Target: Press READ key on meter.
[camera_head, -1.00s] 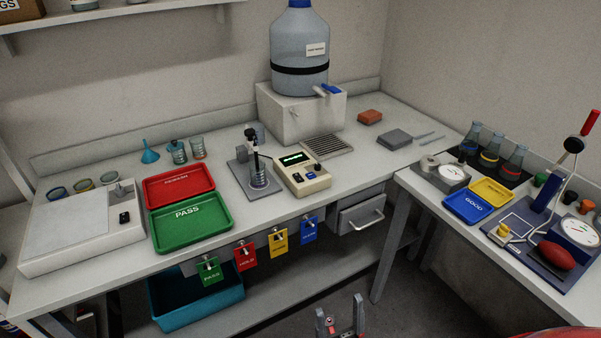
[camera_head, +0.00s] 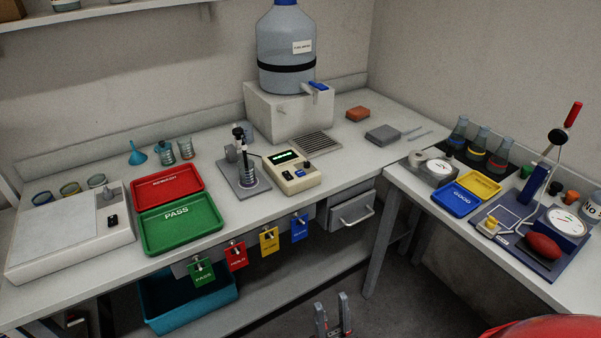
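The meter (camera_head: 292,178) is a beige box with a lit green display (camera_head: 284,157), on the long bench right of the probe stand. It has a few small keys, light and dark, and a blue part near its right edge; their labels are too small to read, so I cannot tell which is READ. The probe stand (camera_head: 238,160) holds a dark probe over a beaker (camera_head: 248,178). My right gripper (camera_head: 331,302) is at the bottom edge, in front of and below the bench, well apart from the meter. Its two fingers are spread and empty. My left gripper is out of view.
A green PASS tray (camera_head: 180,247) and a red tray (camera_head: 167,201) lie left of the stand. Coloured tags (camera_head: 236,257) hang along the bench front. A drawer (camera_head: 351,212) with a handle is below. A large bottle (camera_head: 285,65) stands behind the meter. The side bench (camera_head: 420,200) is at right.

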